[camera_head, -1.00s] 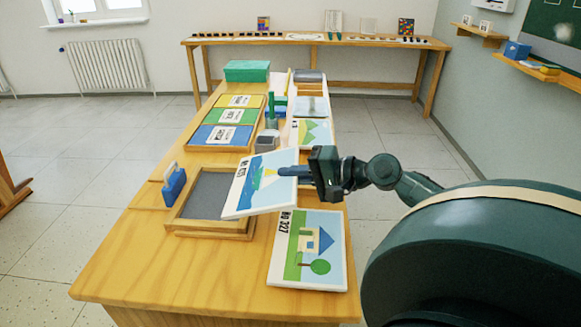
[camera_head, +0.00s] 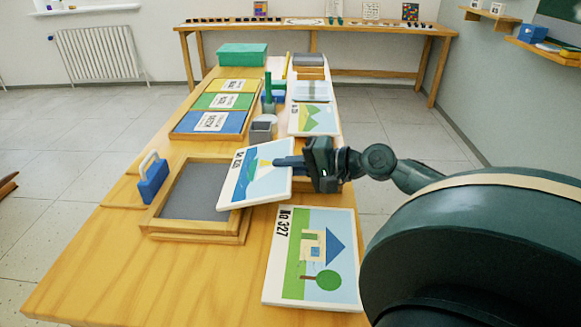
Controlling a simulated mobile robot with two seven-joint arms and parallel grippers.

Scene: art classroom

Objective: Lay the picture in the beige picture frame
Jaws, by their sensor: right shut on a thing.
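The beige picture frame (camera_head: 196,231) lies on the wooden table with a grey inner panel (camera_head: 195,190). My right gripper (camera_head: 290,162) is shut on the right edge of a picture (camera_head: 252,180) with a blue and yellow scene. The picture is tilted and held above the table, its left part over the frame's right side. A second picture (camera_head: 313,257), with a house and a tree, lies flat at the table's near right. A third picture with green hills (camera_head: 314,119) lies farther back. My left gripper is not in view.
A blue block with a white handle (camera_head: 152,182) stands left of the frame. Behind it lie blue (camera_head: 208,127), green and yellow panels. A small grey container (camera_head: 262,130) and a green box (camera_head: 243,54) stand farther back. The table's near left is clear.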

